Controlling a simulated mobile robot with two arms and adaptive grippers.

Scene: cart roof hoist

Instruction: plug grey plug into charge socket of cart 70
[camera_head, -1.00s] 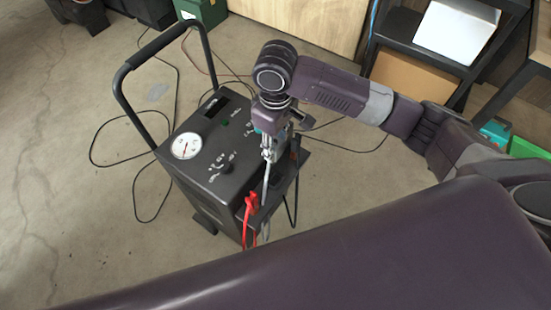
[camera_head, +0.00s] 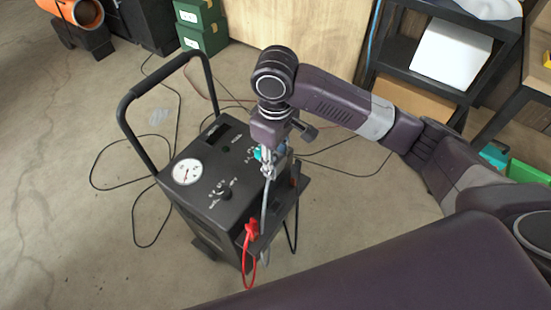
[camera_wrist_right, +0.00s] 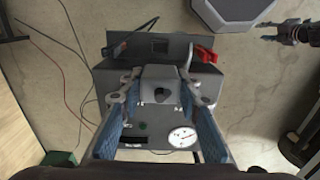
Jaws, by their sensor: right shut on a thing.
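The dark grey cart (camera_head: 205,205) with a round white gauge (camera_head: 187,171) stands on the floor, left of centre in the head view. No number is legible on it. My right gripper (camera_head: 268,165) is over the cart's right side, pointing down. In the right wrist view it (camera_wrist_right: 158,100) is shut on the grey plug (camera_wrist_right: 158,78), a boxy grey body between the fingers. A grey cable (camera_head: 264,205) hangs below the gripper.
A red clamp (camera_head: 251,230) hangs at the cart's front edge. The cart's black handle (camera_head: 130,120) rises at the left. Thin cables lie on the floor. Green boxes (camera_head: 203,28) and a shelf with a white box (camera_head: 452,50) stand behind. The left floor is mostly clear.

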